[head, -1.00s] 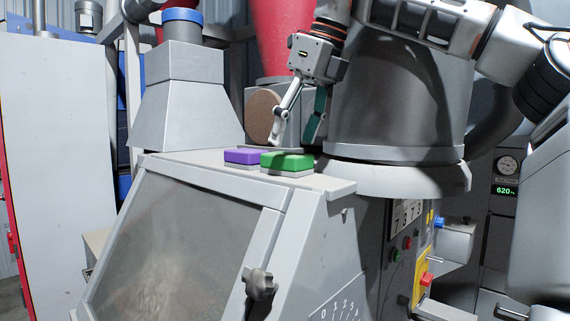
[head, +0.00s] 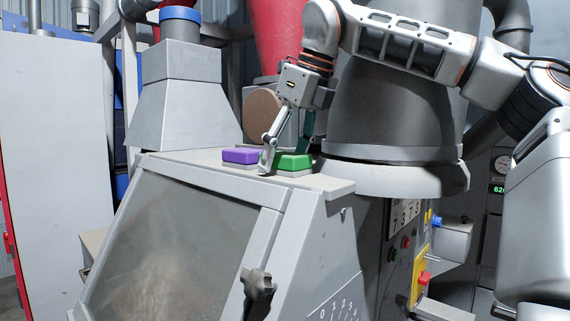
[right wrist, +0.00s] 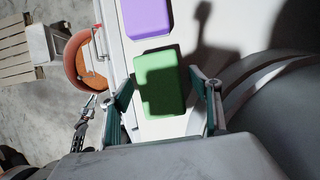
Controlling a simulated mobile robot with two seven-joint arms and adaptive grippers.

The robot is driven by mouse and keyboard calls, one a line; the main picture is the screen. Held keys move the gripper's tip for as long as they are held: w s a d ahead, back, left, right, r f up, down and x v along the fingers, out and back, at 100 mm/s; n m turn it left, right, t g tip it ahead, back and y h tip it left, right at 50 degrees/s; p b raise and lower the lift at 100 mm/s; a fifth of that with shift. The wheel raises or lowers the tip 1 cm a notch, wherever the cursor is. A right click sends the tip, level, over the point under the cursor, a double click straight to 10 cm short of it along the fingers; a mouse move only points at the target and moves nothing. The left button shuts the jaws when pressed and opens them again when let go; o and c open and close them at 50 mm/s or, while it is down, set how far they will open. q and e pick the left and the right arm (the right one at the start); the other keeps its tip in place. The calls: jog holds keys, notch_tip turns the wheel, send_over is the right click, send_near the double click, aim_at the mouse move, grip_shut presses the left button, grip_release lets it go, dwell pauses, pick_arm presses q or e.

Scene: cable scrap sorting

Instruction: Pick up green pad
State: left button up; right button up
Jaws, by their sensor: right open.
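The green pad (head: 293,161) lies on the flat top of the grey machine, close beside the purple pad (head: 240,156). My right gripper (head: 284,161) is open and low over the green pad, one finger in front of its left end and the other behind it. In the right wrist view the green pad (right wrist: 160,82) sits ahead of and between the two spread fingers (right wrist: 163,112), with the purple pad (right wrist: 147,17) beyond it. Whether a finger touches the pad, I cannot tell.
The large dark drum (head: 395,115) stands just right of the pads. A round brown disc (head: 263,112) and a grey hopper (head: 178,110) stand behind and left. The machine's top (head: 200,160) is bare left of the purple pad.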

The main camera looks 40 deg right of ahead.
aim_at(284, 153)
jog(key=shift+f, duration=0.15)
jog(key=c, duration=1.2)
jog(key=shift+r, duration=0.2)
notch_tip(284, 153, up, 8)
jog(key=shift+a+r, duration=0.1)
jog(key=shift+r, duration=0.95)
jog(key=shift+o, duration=0.5)
